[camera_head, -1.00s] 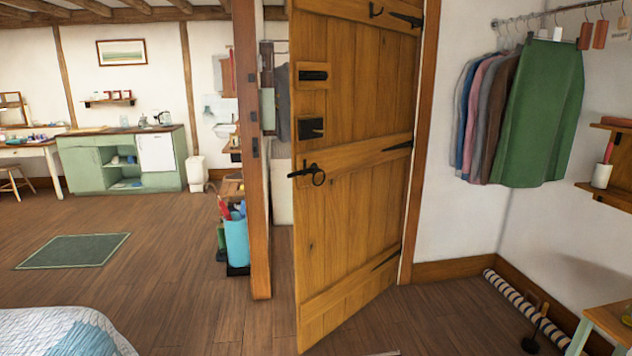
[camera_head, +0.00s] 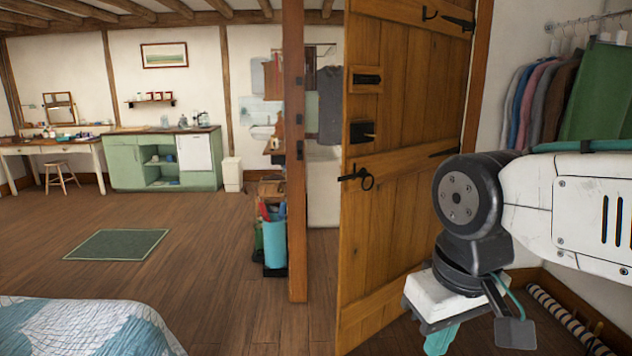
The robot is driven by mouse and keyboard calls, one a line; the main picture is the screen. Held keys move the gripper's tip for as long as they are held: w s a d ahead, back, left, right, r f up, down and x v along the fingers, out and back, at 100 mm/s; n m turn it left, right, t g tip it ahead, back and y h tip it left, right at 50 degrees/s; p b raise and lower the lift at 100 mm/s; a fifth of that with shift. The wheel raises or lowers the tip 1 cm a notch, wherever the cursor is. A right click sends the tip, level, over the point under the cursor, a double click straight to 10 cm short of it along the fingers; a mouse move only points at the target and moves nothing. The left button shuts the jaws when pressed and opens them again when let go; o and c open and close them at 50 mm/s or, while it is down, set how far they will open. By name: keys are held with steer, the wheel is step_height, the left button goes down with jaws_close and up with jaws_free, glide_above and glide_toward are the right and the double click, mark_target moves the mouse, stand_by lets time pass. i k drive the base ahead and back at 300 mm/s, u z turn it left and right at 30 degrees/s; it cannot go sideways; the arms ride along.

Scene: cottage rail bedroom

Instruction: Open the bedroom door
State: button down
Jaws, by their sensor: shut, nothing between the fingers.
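The wooden plank bedroom door (camera_head: 400,215) stands ajar, right of centre, hinged on its right side and swung toward me. Its black handle with a ring (camera_head: 358,177) is near the free left edge. A gap separates that edge from the wooden door post (camera_head: 297,160). A black lock box (camera_head: 363,131) sits above the handle. My gripper (camera_head: 440,338) hangs low at the front of the door's lower right part, apart from the handle. It is shut and empty; its tips are partly cut off by the bottom edge.
Through the gap a pale room with a grey garment (camera_head: 329,105) shows. A blue bin (camera_head: 274,240) stands left of the post. A bed (camera_head: 80,325) is at the lower left. Hanging clothes (camera_head: 545,105) and a striped roll (camera_head: 560,318) are at right. Floor at left is mostly clear.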

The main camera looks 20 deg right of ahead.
mark_target(416, 51)
steer(key=u, duration=0.25)
steer(key=i, duration=1.35)
steer(key=z, duration=1)
steer(key=i, duration=0.35)
steer(key=z, duration=0.4)
